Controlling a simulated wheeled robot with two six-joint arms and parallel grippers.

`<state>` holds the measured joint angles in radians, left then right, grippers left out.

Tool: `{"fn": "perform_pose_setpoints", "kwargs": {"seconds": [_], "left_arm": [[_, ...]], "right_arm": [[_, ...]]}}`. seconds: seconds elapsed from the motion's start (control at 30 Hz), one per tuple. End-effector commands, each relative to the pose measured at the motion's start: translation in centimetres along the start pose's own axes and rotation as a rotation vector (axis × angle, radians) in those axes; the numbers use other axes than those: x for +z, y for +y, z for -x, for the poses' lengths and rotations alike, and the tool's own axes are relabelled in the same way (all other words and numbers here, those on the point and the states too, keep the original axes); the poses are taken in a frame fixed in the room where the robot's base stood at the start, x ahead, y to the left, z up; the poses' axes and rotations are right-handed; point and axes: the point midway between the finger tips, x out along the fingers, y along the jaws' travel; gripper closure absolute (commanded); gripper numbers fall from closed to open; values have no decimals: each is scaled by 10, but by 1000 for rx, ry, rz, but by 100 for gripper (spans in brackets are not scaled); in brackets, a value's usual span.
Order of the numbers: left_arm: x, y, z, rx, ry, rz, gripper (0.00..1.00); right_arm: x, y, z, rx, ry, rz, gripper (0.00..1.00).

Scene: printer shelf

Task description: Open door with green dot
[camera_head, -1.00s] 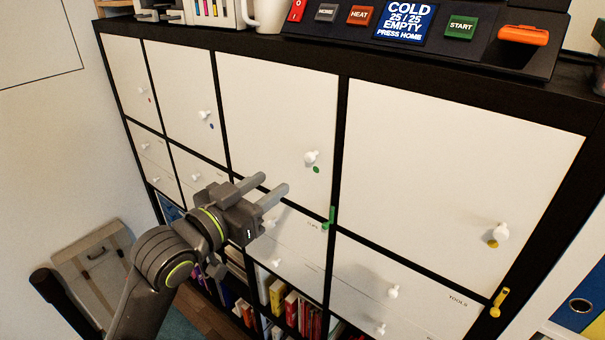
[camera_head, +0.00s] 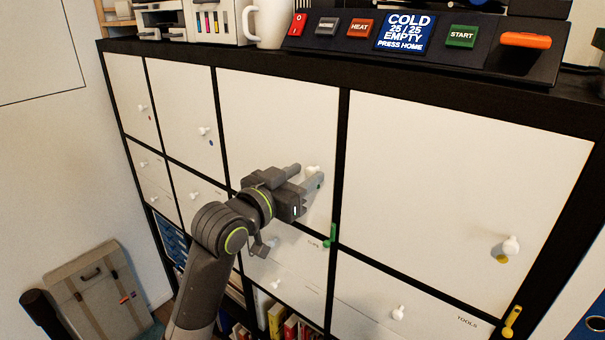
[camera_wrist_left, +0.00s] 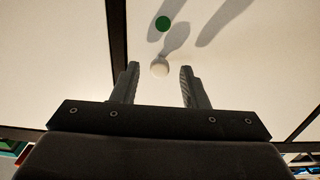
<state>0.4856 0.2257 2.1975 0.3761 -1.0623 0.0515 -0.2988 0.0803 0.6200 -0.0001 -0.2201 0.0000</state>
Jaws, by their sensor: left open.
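The white door with the green dot (camera_head: 275,115) is shut in the upper row of the black shelf. Its round white knob (camera_head: 313,169) is partly covered by my left gripper in the head view. My left gripper (camera_head: 309,174) is open in front of this door. In the left wrist view the knob (camera_wrist_left: 159,68) lies between the open fingertips, slightly beyond them, and I see no finger touching it. The green dot (camera_wrist_left: 163,23) is on the door close to the knob. My right gripper is not in view.
Doors with a yellow dot (camera_head: 502,260), blue dot (camera_head: 211,143) and red dot (camera_head: 150,118) are shut alongside. A green latch-like piece (camera_head: 330,236) sits on the frame below. A control panel (camera_head: 431,36) and white mug (camera_head: 266,23) stand on top.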

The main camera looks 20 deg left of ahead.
Motion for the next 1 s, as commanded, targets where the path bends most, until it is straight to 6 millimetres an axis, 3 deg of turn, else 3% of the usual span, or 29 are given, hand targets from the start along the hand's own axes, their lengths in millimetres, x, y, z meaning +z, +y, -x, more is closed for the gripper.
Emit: {"fn": "perform_pose_setpoints", "kwargs": {"seconds": [0.33, 0.63, 1.0], "left_arm": [[0, 0, -4, 0, 1, 0, 60], [0, 0, -3, 0, 1, 0, 99], [1, 0, -3, 12, 0, -1, 100]], "right_arm": [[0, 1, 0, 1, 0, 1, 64], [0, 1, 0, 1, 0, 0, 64], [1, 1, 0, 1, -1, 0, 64]]}}
